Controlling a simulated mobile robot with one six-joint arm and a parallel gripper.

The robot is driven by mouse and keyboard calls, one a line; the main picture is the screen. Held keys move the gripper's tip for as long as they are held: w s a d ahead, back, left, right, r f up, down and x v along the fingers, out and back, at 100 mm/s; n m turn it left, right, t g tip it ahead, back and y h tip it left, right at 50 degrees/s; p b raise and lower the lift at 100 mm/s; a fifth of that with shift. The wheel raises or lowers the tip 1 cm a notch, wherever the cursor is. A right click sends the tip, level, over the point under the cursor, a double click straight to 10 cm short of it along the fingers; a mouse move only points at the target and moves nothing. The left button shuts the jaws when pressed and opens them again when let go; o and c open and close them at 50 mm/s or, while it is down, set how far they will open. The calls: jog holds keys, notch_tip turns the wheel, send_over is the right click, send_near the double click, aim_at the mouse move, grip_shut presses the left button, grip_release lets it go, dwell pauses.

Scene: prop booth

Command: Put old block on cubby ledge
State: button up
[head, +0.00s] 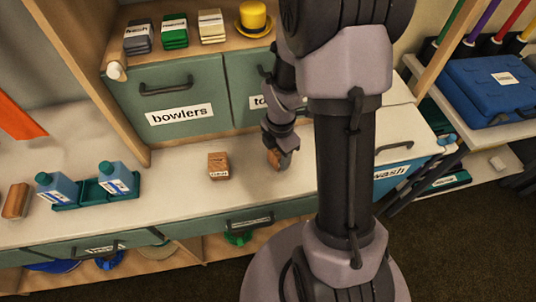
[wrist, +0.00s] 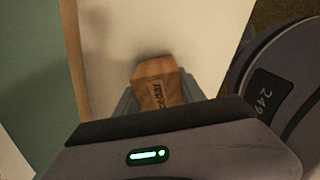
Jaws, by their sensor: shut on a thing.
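My gripper (head: 277,153) is low over the white counter, to the right of a small labelled wooden block (head: 218,165) that stands there. In the wrist view a brown wooden block (wrist: 158,82) with dark lettering sits between my jaws, shut on it. In the head view its brown side (head: 274,159) shows at the fingers. I cannot read either block's label for certain, nor tell whether the held block touches the counter. A wooden ledge (head: 187,49) above the green drawers bears folded stacks and a yellow hat.
Blue bottles (head: 114,178) stand in a green tray left on the counter, beside a brown roll-like object (head: 16,201). A white-lidded blue bin (head: 398,172) is at the right. The counter between the bottles and the standing block is clear.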

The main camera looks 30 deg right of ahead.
jog(key=shift+s+d+r, duration=0.1)
jog(key=shift+s+d, duration=0.05)
jog(key=shift+d, duration=0.2)
jog(key=shift+a+f, duration=0.1)
jog(key=shift+f, duration=0.15)
jog(key=o, duration=1.4)
jog(key=shift+r, duration=0.1)
